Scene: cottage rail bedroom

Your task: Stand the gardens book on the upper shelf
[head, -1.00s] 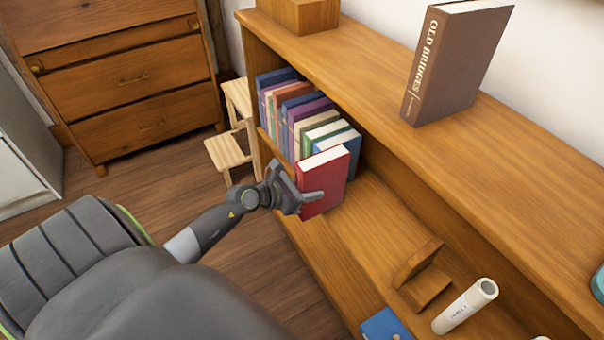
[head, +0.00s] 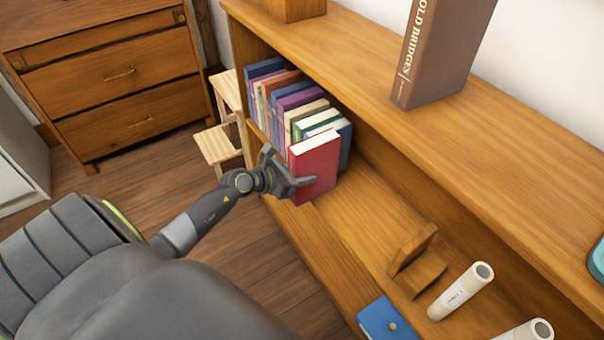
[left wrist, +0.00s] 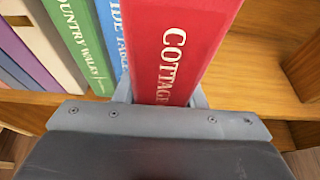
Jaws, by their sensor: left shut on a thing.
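The red book (head: 315,165) stands upright at the near right end of the row on the shelf (head: 365,225) under the bookcase's top board. Its spine reads "COTTAGE" in the left wrist view (left wrist: 178,45); the rest of the title is hidden. My left gripper (head: 303,184) is shut on this book, with a finger on each side of its spine. The book sticks out in front of its neighbours. A blue book (left wrist: 117,30) and a green book (left wrist: 82,40) stand just left of it in the wrist view. My right gripper is not in view.
A wooden bookend (head: 415,262), pale rolled tubes (head: 462,290) and a blue object (head: 385,320) lie farther right. Shelf room right of the red book is bare. "Old Bridges" (head: 435,55) stands on the top board. A small step stool (head: 215,145) stands at the bookcase's left end.

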